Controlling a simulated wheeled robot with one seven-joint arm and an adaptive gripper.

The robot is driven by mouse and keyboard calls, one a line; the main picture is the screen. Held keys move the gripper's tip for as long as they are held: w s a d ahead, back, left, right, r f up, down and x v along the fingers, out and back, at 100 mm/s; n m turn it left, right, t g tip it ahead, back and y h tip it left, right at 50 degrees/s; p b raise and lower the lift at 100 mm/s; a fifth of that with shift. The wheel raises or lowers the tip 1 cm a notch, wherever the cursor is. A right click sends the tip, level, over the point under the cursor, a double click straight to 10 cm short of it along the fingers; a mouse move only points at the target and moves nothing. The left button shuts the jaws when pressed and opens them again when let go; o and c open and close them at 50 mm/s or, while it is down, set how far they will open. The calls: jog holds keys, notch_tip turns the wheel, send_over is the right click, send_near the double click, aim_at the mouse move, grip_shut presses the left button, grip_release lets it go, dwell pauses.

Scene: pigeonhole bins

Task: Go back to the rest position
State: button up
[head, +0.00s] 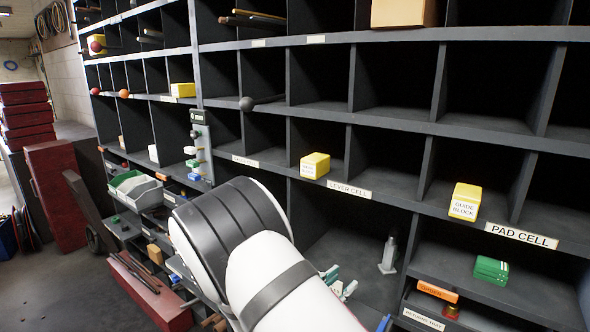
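My white and black arm reaches in from the bottom edge of the head view, in front of the pigeonhole bins (420,216). My gripper does not show; it is hidden behind the arm or out of frame. A yellow block (315,165) sits above the "LEVER CELL" label (349,189). A yellow "GUIDE BLOCK" (465,201) sits above and left of the "PAD CELL" label (521,236). A green block (491,270) lies in the cell below that. A grey upright piece (388,255) stands in the cell under the lever label.
Small teal and white pieces (340,284) show just right of my arm. A dark ball-ended rod (262,102) juts from an upper cell. Red cases (25,110) are stacked at far left. Open floor shows at lower left.

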jog(key=w+a+r+n+g+y, duration=0.15)
jog(key=w+r+y, duration=0.25)
jog(key=r+y, duration=0.5)
jog(key=s+a+r+n+g+y, duration=0.1)
jog(key=s+r+n+y, duration=0.2)
jog(key=s+r+y, duration=0.4)
jog(key=s+d+r+n+g+h, duration=0.1)
jog(key=s+d+g, duration=0.1)
jog(key=s, duration=0.8)
jog(key=s+d+r+n+g+h, duration=0.1)
jog(key=s+d, duration=0.4)
jog(key=s, duration=0.5)
jog(key=s+d+r+n+g+h, duration=0.1)
jog(key=s+d+r+n+g, duration=0.1)
jog(key=s, duration=0.8)
jog(key=shift+s+d+r+g, duration=0.15)
jog(key=shift+d+r+g, duration=0.35)
jog(key=shift+d, duration=0.65)
